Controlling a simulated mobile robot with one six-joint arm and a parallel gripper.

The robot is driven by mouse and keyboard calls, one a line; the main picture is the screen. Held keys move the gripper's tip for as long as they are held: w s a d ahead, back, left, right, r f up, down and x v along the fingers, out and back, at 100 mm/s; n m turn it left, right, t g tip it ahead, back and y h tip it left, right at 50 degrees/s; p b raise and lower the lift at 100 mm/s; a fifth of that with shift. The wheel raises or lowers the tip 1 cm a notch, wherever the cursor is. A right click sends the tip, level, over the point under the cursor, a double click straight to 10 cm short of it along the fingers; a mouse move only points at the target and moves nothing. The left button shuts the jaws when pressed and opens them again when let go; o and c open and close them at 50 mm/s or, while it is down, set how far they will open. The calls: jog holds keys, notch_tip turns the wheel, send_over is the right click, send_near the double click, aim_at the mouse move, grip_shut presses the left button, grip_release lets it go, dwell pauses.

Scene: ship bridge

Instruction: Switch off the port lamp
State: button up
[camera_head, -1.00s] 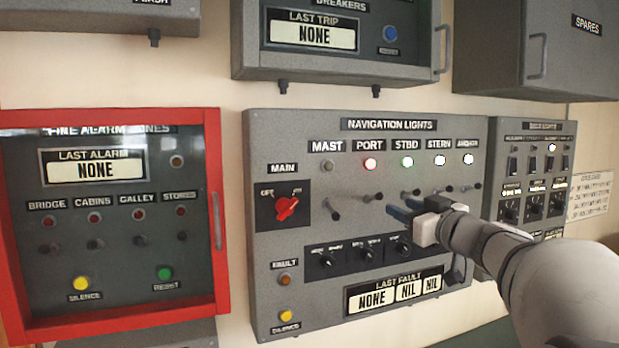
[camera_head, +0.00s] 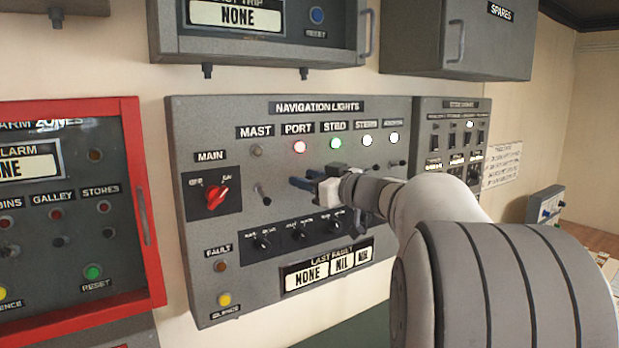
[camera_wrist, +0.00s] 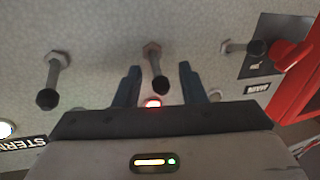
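The port lamp (camera_head: 299,146) glows red under the PORT label on the grey navigation lights panel (camera_head: 230,125). It also shows in the wrist view (camera_wrist: 152,102), which is turned upside down. The port lever (camera_wrist: 156,70), a metal stem with a dark round knob, stands below the lamp on the panel. My gripper (camera_head: 300,183) is at the panel below the PORT label and hides this lever in the head view. In the wrist view, my gripper (camera_wrist: 160,75) is open, with one blue finger on each side of the lever. I see no clear contact.
The mast lever (camera_wrist: 240,47) and another lever (camera_wrist: 55,75) flank the open fingers. The red main switch (camera_head: 216,196) is left of them. A row of small knobs (camera_head: 299,234) lies below. A red-framed alarm cabinet (camera_head: 150,240) stands at left; grey cabinets hang above.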

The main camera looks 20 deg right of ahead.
grip_shut()
dwell(0.3)
